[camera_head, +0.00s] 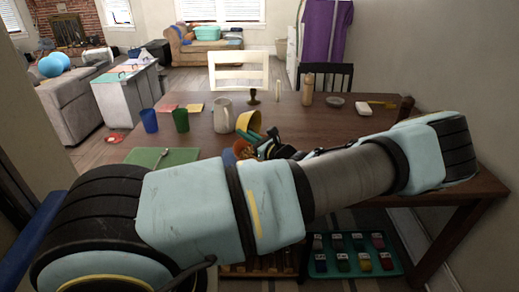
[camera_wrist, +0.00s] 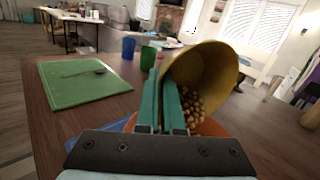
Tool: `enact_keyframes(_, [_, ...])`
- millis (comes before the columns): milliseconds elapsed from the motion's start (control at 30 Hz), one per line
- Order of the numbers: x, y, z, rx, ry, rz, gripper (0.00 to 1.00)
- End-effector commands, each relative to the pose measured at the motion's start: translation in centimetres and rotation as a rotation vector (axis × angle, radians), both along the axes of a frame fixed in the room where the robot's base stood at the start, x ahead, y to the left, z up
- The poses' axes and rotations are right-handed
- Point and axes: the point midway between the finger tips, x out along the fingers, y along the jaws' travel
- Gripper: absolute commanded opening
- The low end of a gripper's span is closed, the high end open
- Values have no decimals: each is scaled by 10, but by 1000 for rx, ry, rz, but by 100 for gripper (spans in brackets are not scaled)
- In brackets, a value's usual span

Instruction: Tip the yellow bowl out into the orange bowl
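The yellow bowl (camera_head: 248,121) is tilted steeply on its side above the table; its open side also shows in the wrist view (camera_wrist: 210,65). My gripper (camera_wrist: 166,82) has its teal fingers close together on the bowl's rim; it also shows in the head view (camera_head: 264,142). Small round tan pieces (camera_wrist: 192,105) show at the bowl's lower lip and just below it. The orange bowl (camera_wrist: 212,127) lies beneath the yellow bowl, largely hidden by my gripper. In the head view the orange bowl (camera_head: 242,148) is partly covered by my arm. How many pieces lie in it is hidden.
A green mat (camera_wrist: 75,85) with a spoon (camera_wrist: 84,72) lies left. A beige pitcher (camera_head: 222,116), a green cup (camera_head: 181,121) and a blue cup (camera_head: 149,121) stand nearby. A bottle (camera_head: 308,90) stands farther back. The table's right part is fairly clear.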

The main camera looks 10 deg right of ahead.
Motion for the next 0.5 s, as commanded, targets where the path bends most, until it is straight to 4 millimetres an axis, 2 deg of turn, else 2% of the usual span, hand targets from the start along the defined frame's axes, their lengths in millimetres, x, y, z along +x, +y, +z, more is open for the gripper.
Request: enact_keyframes(500, [3,3,0,45,-33,4,0])
